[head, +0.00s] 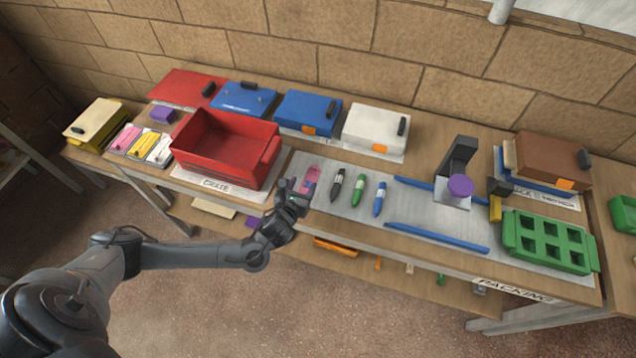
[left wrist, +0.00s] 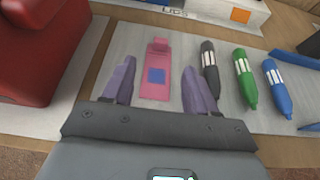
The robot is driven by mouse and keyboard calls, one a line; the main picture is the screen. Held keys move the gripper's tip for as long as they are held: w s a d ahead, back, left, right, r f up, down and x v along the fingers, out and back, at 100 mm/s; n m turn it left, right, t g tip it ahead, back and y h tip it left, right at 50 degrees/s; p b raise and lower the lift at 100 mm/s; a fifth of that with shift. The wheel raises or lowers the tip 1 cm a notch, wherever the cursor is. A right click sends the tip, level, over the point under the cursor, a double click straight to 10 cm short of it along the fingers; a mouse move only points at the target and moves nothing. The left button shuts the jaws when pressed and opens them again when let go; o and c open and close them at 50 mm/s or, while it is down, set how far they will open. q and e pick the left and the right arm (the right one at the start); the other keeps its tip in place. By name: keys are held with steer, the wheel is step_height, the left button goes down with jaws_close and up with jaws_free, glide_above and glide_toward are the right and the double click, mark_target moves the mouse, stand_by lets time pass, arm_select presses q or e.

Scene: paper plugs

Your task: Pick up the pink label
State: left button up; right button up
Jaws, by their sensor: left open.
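The pink label (head: 311,175) lies on the grey mat at the front of the bench, right of the red crate. In the left wrist view the pink label (left wrist: 156,72) is a flat tag with a blue square and a narrower top end. My left gripper (head: 294,192) is at the near end of the label in the head view. In the left wrist view its two purple fingers (left wrist: 160,85) are open, one on each side of the label's lower part, with nothing held. I cannot tell how high the fingers are above the mat. My right gripper is not in view.
A black marker (head: 337,185), a green marker (head: 357,190) and a blue marker (head: 379,198) lie right of the label; the black one is close to the right finger. The red crate (head: 222,171) stands to the left. Blue rails, a stand and a green holder (head: 549,241) are farther right.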

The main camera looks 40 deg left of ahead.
mark_target(314, 168)
arm_select(q)
steer(key=b+x, duration=0.1)
steer(key=x, duration=0.3)
steer(key=shift+w+d, duration=0.15)
steer(key=shift+w, duration=0.15)
steer(key=shift+b+x, duration=0.55)
steer(key=shift+x, duration=1.75)
steer(key=shift+w+a+f, duration=0.3)
steer(key=shift+w+a, duration=0.05)
steer(key=shift+w, duration=0.25)
steer(key=c, duration=0.7)
